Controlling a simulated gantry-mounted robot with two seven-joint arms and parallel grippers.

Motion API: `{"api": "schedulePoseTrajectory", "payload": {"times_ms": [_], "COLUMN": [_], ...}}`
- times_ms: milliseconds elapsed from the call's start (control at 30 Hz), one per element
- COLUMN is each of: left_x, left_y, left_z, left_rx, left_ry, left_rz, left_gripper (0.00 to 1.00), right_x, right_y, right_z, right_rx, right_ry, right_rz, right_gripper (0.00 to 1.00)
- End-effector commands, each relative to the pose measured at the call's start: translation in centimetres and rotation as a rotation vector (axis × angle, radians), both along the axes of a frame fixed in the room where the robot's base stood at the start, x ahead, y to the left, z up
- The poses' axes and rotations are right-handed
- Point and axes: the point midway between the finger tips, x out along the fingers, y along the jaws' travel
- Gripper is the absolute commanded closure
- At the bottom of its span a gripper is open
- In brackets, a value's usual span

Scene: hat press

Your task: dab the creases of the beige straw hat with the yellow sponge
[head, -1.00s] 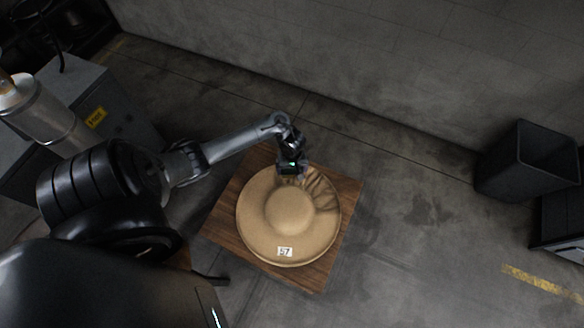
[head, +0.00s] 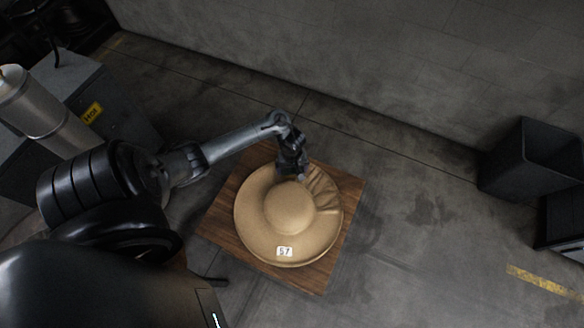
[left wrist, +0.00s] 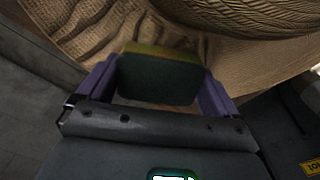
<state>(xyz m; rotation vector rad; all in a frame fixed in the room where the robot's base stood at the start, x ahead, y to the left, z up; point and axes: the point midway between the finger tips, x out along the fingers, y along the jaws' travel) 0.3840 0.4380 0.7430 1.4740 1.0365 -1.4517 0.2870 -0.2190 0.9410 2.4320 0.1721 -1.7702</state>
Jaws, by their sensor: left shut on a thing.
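The beige straw hat (head: 275,235) lies brim-down on a wooden board, with its round crown upward and a "57" label at the front brim. Creases fan out on the brim at the upper right of the crown. My left gripper (head: 291,172) is over the far brim, beside the creases. In the left wrist view the left gripper (left wrist: 158,85) is shut on a sponge (left wrist: 158,75), dark green on the near face with a yellow strip along its far edge. The creased brim (left wrist: 85,28) lies just beyond it. Whether the sponge touches the straw is hidden. My right gripper is not in view.
The wooden board (head: 222,216) extends past the hat on its sides. A dark bin (head: 530,160) stands at the right. A grey cabinet (head: 85,100) with a yellow "Hot" label and a metal cylinder (head: 40,105) is at the left. The floor right of the board is clear.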

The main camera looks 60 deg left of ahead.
Motion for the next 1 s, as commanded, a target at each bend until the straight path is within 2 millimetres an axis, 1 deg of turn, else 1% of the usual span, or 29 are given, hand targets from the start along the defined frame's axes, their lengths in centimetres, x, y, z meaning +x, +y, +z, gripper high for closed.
{"api": "schedulePoseTrajectory", "payload": {"times_ms": [433, 1000], "left_x": [-0.01, -0.01], "left_y": [0.00, -0.02], "left_z": [-0.07, -0.72], "left_rx": [0.000, -0.001], "left_ry": [0.000, 0.000], "left_rz": [0.000, 0.000], "left_gripper": [0.31, 0.31], "right_x": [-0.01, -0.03], "right_y": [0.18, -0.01], "right_z": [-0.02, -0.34], "right_rx": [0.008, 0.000], "right_ry": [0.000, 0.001], "right_rz": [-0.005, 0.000], "right_gripper": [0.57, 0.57]}}
